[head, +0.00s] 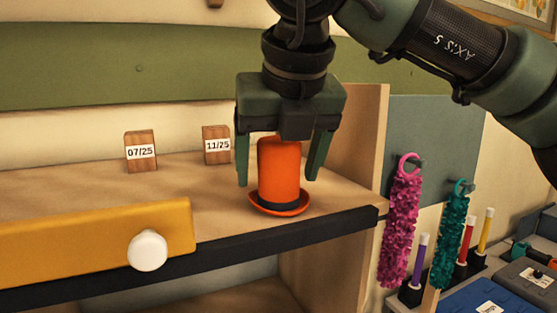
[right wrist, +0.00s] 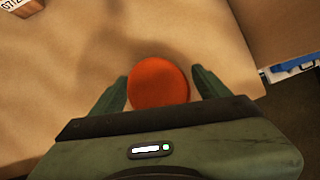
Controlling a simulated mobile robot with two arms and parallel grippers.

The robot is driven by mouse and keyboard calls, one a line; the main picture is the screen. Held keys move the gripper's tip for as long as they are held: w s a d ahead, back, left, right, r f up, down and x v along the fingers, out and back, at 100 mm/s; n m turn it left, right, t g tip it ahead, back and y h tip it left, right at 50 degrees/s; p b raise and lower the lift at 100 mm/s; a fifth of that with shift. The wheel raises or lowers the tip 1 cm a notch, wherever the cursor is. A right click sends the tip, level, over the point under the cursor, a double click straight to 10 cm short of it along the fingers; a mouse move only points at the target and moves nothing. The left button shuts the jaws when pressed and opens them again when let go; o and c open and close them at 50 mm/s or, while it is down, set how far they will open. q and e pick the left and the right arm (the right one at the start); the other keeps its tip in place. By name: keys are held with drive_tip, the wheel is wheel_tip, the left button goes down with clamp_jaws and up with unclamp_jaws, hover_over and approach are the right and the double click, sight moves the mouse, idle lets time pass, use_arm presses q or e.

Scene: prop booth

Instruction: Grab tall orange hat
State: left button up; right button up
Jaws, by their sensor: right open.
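The tall orange hat (head: 279,174) stands upright on the wooden shelf (head: 205,185), near its right end and front edge. It has a dark band at the base and a curved orange brim. My right gripper (head: 278,182) is open above it, pointing down, with one finger on each side of the hat's crown. Gaps show between the fingers and the hat. In the right wrist view the hat's round top (right wrist: 159,82) lies between the two green fingers (right wrist: 160,85). My left gripper is not in view.
Two wooden date blocks, 07/25 (head: 140,152) and 11/25 (head: 216,145), stand left of the hat. A yellow panel with a white knob (head: 147,251) is at the front left. A wooden side panel (head: 364,135) rises right of the gripper. Pink (head: 402,230) and teal (head: 452,235) garlands hang beyond.

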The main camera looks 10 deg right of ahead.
drive_tip(key=shift+s, duration=0.2)
drive_tip(key=shift+s+r, duration=0.1)
drive_tip(key=shift+s, duration=0.05)
drive_tip(key=c, duration=1.4)
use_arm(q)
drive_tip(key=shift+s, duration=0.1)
use_arm(e)
drive_tip(key=shift+r, duration=0.1)
